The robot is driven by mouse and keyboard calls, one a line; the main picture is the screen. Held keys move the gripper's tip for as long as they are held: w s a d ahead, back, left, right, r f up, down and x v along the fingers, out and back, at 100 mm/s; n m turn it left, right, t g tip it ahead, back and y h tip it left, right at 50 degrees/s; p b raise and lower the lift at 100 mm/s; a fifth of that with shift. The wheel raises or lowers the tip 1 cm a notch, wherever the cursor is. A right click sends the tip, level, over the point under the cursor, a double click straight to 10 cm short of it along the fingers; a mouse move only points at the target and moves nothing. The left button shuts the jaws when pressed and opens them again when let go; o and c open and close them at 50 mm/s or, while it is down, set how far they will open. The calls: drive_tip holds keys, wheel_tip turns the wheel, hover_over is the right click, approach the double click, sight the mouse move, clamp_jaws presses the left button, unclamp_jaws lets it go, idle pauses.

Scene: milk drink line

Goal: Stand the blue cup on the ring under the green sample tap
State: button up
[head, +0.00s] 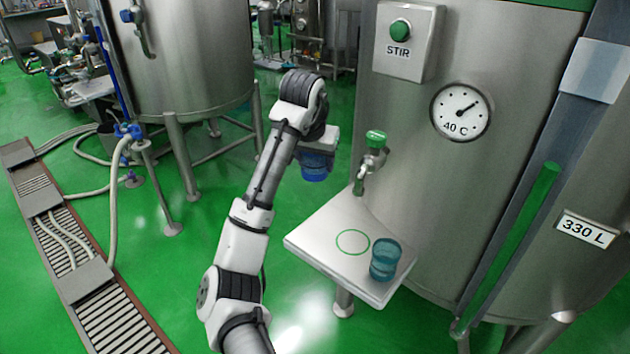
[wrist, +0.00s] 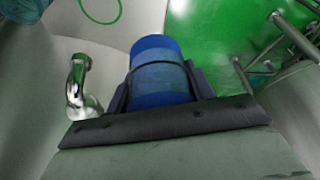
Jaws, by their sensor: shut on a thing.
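The blue cup (head: 314,171) is held in my gripper (head: 318,150), in the air to the left of the green sample tap (head: 374,150). In the wrist view the blue cup (wrist: 158,75) sits between both fingers of my gripper (wrist: 160,95). The green ring (head: 352,242) is marked on a metal shelf (head: 322,240) below the tap, and nothing stands on it. Part of the ring (wrist: 100,8) shows at the top of the wrist view, with the chrome spout of the tap (wrist: 77,85) left of the cup.
A teal cup (head: 386,260) stands on the shelf just right of the ring; its edge shows in the wrist view (wrist: 22,8). The large tank with a gauge (head: 460,112) and STIR button (head: 401,30) rises behind the shelf. Green floor is open left of the shelf.

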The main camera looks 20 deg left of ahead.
drive_tip(key=shift+r, duration=0.35)
drive_tip(key=s+f, duration=0.5)
drive_tip(key=f, duration=0.2)
drive_tip(key=s+d+f+p, duration=0.1)
drive_tip(key=s+d+f, duration=1.1)
approach(354, 236)
drive_tip(key=s+f, duration=0.1)
drive_tip(key=f, duration=0.1)
drive_tip(key=s+f+b, duration=0.1)
drive_tip(key=s+f, duration=0.1)
drive_tip(key=shift+s+d, duration=0.15)
drive_tip(key=w+p, duration=0.1)
drive_tip(key=w, duration=0.4)
drive_tip(key=shift+a+r+p, duration=0.1)
drive_tip(key=shift+a+p, duration=0.1)
drive_tip(key=shift+p, duration=0.15)
drive_tip(key=shift+w, duration=0.15)
drive_tip(key=shift+f, duration=0.5)
drive_tip(key=shift+f, duration=0.1)
